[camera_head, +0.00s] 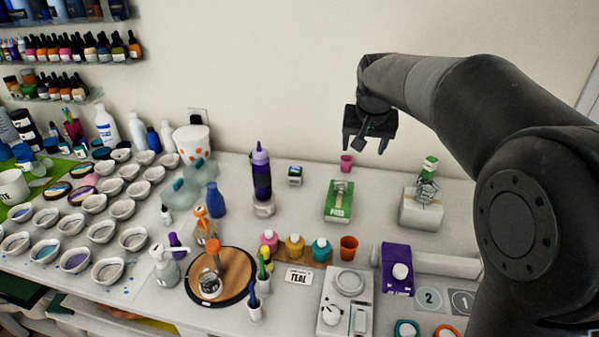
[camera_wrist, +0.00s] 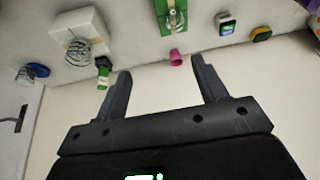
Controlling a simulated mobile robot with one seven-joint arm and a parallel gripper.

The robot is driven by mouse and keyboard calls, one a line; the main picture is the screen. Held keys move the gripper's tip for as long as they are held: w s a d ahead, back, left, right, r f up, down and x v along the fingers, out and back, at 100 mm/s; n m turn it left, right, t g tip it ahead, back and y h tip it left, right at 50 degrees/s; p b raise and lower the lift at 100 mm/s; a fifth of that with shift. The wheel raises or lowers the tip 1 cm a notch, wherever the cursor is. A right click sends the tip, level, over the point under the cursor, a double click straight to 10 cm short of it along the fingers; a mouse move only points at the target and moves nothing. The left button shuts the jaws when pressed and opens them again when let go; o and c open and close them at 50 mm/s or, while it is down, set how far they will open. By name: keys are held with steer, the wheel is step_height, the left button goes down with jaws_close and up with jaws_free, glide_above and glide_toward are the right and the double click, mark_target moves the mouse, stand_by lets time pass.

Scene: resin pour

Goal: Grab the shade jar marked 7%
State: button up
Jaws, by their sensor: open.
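Small jars in pink (camera_head: 270,241), yellow (camera_head: 294,246) and teal (camera_head: 320,249) stand in a row on a wooden strip in the head view. Any percent marks on them are too small to read, so I cannot tell which jar is marked 7%. A card reading TEAL (camera_head: 298,277) lies in front of them. My gripper (camera_head: 364,144) is open and empty, high above the back of the table near the wall, well behind the jars. In the wrist view its open fingers (camera_wrist: 161,68) have nothing between them; the jars are not seen there.
An orange cup (camera_head: 348,248) stands right of the jars, a purple box (camera_head: 397,270) beyond it. A scale (camera_head: 345,300) and a round board (camera_head: 200,292) with a bottle are in front. A tall purple bottle (camera_head: 262,178) stands behind. A pink cup (camera_wrist: 176,57) shows below my gripper.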

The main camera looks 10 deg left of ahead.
steer(key=w+a+f, duration=0.6)
steer(key=w+a, duration=0.4)
glide_toward(295, 170)
steer(key=w, duration=0.1)
steer(key=shift+n, duration=0.3)
steer(key=x, duration=1.1)
steer(key=shift+s+f, duration=0.2)
steer(key=shift+f, duration=0.3)
steer(key=shift+c, duration=0.2)
steer(key=c, duration=1.1)
